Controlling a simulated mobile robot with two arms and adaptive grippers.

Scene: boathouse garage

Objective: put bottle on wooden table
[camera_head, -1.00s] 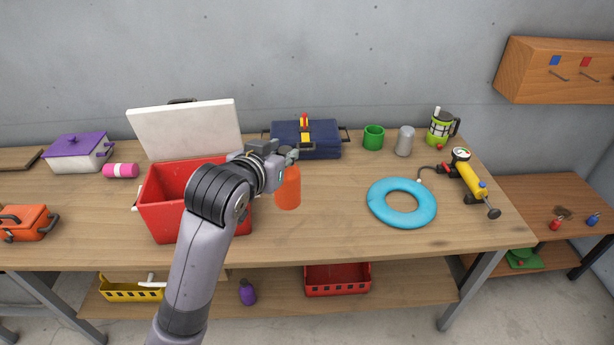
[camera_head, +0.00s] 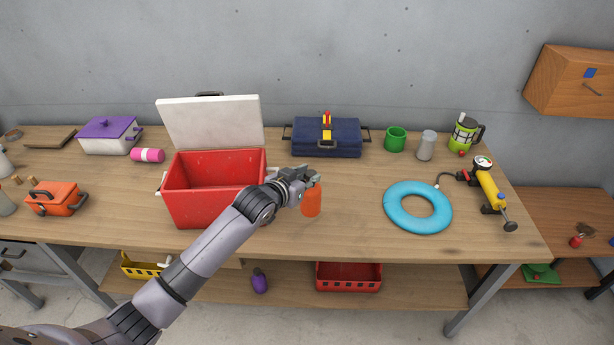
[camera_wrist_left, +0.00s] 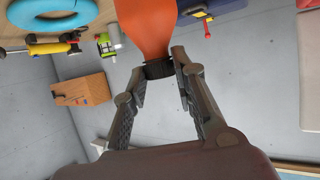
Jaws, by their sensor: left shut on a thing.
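An orange bottle (camera_head: 311,201) hangs upright from my left gripper (camera_head: 308,179), just right of the red cooler. The gripper is shut on the bottle's dark cap, which shows between the fingers in the left wrist view (camera_wrist_left: 159,69). The bottle's orange body (camera_wrist_left: 150,25) fills the top middle of that view. The wooden table (camera_head: 350,225) is below the bottle in the head view; I cannot tell whether the bottle touches it. My right gripper is not in view.
The open red cooler (camera_head: 215,205) stands left of the gripper. A navy toolbox (camera_head: 335,148) is behind it. A blue ring (camera_head: 391,207) lies to the right, beside a yellow pump (camera_head: 488,185). Bare tabletop lies between bottle and ring.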

